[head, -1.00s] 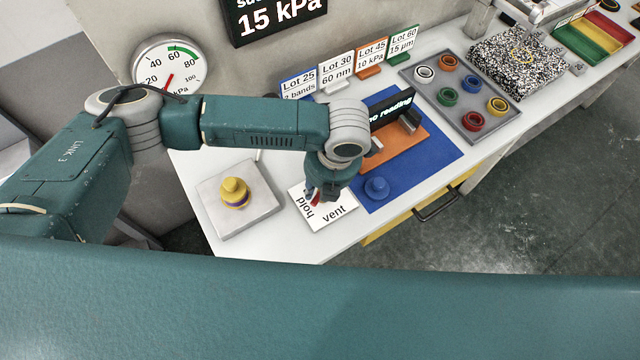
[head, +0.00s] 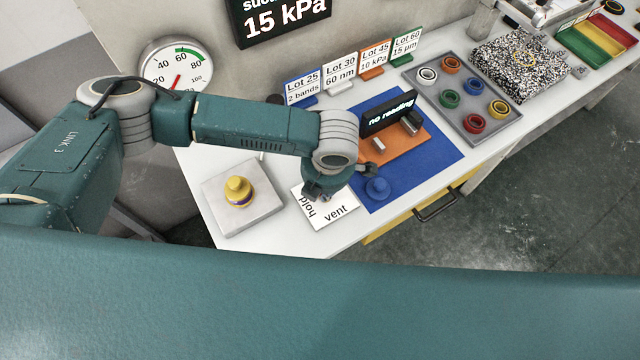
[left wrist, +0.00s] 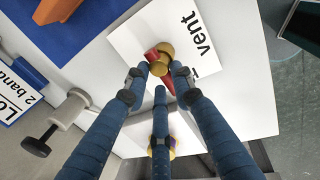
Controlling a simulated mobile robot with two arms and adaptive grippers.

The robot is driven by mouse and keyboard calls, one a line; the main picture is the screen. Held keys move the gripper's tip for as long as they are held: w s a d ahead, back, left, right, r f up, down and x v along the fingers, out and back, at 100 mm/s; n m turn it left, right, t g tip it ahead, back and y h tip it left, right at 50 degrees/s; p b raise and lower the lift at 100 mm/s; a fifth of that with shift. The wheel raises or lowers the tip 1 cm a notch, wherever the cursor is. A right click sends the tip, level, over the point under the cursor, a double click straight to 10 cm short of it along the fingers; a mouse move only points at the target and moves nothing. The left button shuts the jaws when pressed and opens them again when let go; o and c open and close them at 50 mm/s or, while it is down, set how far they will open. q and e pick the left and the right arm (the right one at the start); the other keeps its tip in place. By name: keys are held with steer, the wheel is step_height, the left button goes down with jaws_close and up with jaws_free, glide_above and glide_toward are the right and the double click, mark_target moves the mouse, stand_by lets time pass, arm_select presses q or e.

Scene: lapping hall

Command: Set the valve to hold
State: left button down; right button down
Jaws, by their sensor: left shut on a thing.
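The valve (left wrist: 163,60) has a brass body and a red lever and sits on a white card (head: 340,212) marked "hold" and "vent". The card also shows in the left wrist view (left wrist: 130,40). My left gripper (head: 322,192) is down at the valve, its fingers (left wrist: 160,75) shut on the red lever (left wrist: 168,80). In the left wrist view the lever slants between the fingers, and "vent" is readable beside it; "hold" is covered. In the head view the gripper hides the valve. My right gripper is not in view.
A yellow knobbed piece (head: 238,190) stands on a grey block (head: 217,213) left of the card. A pressure gauge (head: 176,68) and a "15 kPa" display (head: 285,20) are behind. Lot signs (head: 303,86) line the back.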

arm_select(q)
steer(key=shift+s+f, duration=0.2)
steer(key=shift+s, duration=0.2)
steer(key=c, duration=1.6)
jaws_free()
steer(key=shift+a+r, duration=0.1)
steer(key=shift+w+r, duration=0.1)
steer(key=shift+w, duration=0.05)
steer(key=r, duration=0.4)
steer(key=s+d+r, duration=0.1)
steer(key=r, duration=0.2)
steer(key=s+r, duration=0.1)
steer(key=r, duration=0.3)
steer(key=shift+d+r, duration=0.25)
steer(key=shift+r, duration=0.1)
